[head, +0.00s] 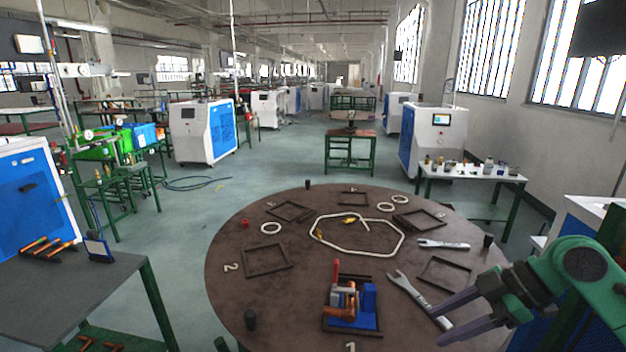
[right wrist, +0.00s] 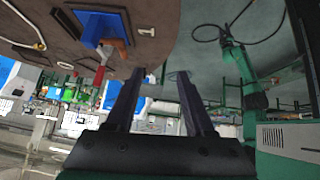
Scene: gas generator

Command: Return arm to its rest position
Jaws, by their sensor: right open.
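My right arm, green and grey, comes in from the right in the head view. Its gripper (head: 437,328) is open with two long dark fingers over the right front edge of the round brown table (head: 300,298). In the right wrist view the same gripper (right wrist: 158,74) shows its two fingers apart with nothing between them. A wrench (head: 408,290) lies on the table just left of the fingers, its lower end close to them. I cannot tell whether they touch. My left gripper is not in view.
A blue tool block with red and orange parts (head: 350,302) stands at the table's front in a frame. Another wrench (head: 443,244), a white hose loop (head: 314,231) and several empty frames lie on the table. A grey bench (head: 70,290) stands left.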

